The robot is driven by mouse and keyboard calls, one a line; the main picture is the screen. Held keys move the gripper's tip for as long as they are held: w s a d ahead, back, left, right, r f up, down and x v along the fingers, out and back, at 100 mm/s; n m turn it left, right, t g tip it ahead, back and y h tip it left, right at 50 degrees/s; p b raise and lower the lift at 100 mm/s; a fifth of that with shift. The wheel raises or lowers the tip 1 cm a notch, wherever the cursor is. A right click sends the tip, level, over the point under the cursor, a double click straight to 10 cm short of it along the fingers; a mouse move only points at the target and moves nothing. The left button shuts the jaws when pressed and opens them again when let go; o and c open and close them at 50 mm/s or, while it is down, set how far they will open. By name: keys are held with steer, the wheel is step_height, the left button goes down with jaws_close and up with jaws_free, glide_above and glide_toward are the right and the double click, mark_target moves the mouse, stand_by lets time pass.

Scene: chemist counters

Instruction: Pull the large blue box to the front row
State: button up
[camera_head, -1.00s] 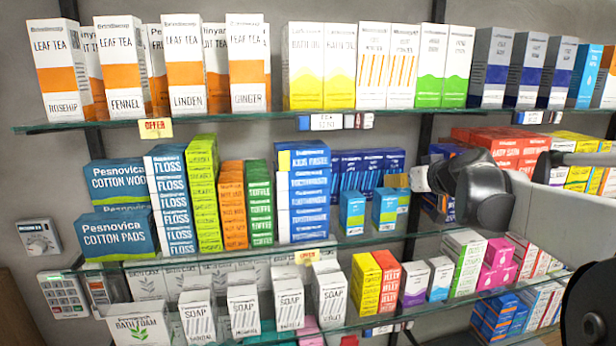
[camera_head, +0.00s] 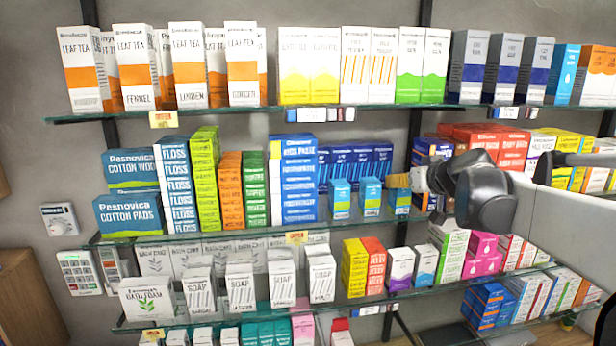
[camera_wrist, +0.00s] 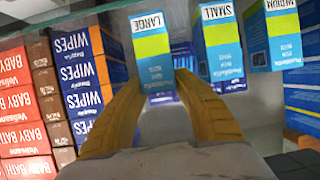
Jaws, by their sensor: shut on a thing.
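The large blue box (camera_head: 399,203) has a green band and stands at the right end of a row of three similar boxes on the middle shelf. In the wrist view its "LARGE" label shows on the box (camera_wrist: 152,48) between my tan fingers. My gripper (camera_head: 398,182) is shut on this box; the gripper also shows in the wrist view (camera_wrist: 158,88). The small box (camera_head: 370,196) and the medium box (camera_head: 340,198) stand to its left. They also show in the wrist view, the small box (camera_wrist: 220,45) and the medium box (camera_wrist: 274,35).
Dark blue boxes (camera_head: 355,160) stand behind the row. Wipes boxes (camera_wrist: 85,75) stand close to one finger in the wrist view. The glass shelf edge (camera_head: 300,232) runs in front, and the upper shelf (camera_head: 240,112) hangs above.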

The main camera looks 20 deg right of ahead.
steer(key=shift+w, duration=0.1)
steer(key=o, duration=1.2)
steer(key=shift+w, duration=0.1)
steer(key=v, duration=1.2)
